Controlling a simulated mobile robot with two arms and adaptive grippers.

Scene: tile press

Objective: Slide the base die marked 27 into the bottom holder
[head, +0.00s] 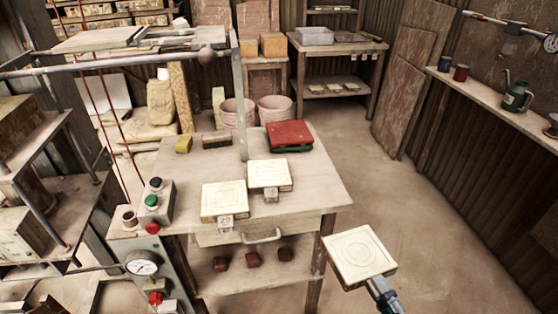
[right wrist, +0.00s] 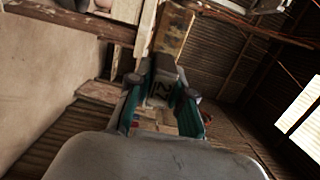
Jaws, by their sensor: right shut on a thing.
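My right gripper (head: 378,286) is at the lower right in the head view, shut on a pale square die (head: 360,254) with a round pattern on its face. It holds the die in the air, right of the table. In the right wrist view the gripper (right wrist: 164,88) grips a dark tab (right wrist: 160,91) whose mark looks like 27. Two similar dies, a left one (head: 223,200) and a right one (head: 269,174), lie on the table with tagged tabs facing the front. I cannot pick out the bottom holder with certainty. My left gripper is not in view.
The wooden table (head: 318,178) also bears a red and green box (head: 289,135) and brushes at the back. A control box with buttons (head: 152,203) and a gauge (head: 142,265) stand at its left. A wall shelf runs along the right. The floor between is clear.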

